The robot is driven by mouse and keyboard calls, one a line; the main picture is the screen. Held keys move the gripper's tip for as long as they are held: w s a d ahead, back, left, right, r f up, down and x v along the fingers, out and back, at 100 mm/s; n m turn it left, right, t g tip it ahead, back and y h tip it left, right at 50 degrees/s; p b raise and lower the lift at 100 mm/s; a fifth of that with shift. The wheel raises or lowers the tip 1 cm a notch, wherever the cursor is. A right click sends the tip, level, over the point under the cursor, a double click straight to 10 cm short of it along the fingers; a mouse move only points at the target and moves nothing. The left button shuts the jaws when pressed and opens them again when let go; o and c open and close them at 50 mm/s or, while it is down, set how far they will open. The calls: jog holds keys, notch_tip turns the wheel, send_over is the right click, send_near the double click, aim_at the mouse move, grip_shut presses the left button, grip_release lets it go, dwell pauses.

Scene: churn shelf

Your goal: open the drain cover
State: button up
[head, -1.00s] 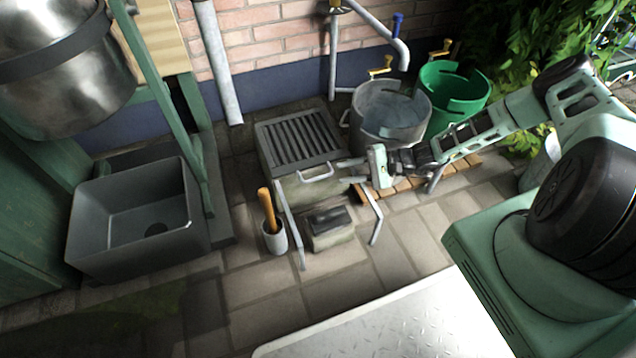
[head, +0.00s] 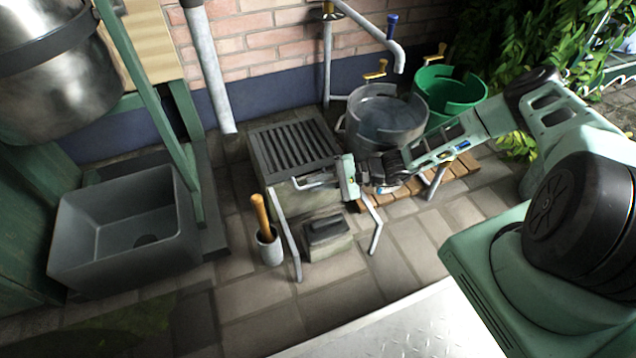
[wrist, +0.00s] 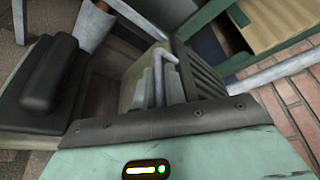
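The drain cover (head: 292,146) is a dark slatted grate lying flat on a low stone block by the wall. A pale bar handle (head: 302,184) is at its front edge. My gripper (head: 330,180) is at the right end of this handle, coming from the right. In the wrist view the grate (wrist: 207,78) shows beyond the gripper's dark edge. The bent handle bar (wrist: 160,52) reaches down to my pale fingers (wrist: 158,88). The fingers overlap the bar, so I cannot tell whether they are closed on it.
Two bent grey rails (head: 287,235) flank a block with a black-handled brush-like thing (head: 327,228). A cup with a wooden handle (head: 268,245) stands at left. A metal tub (head: 385,125) and a green bucket (head: 450,98) stand behind my arm. A grey basin (head: 125,225) is at far left.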

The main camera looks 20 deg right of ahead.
grip_shut()
jog(key=s+p, duration=0.6)
jog(key=s, duration=0.1)
jog(key=shift+s+r, duration=0.15)
jog(key=shift+s, duration=0.1)
jog(key=shift+s+f, duration=0.2)
jog(key=shift+s, duration=0.15)
jog(key=o, duration=0.5)
grip_release()
jog(key=shift+o, duration=0.2)
jog(key=shift+p, duration=0.3)
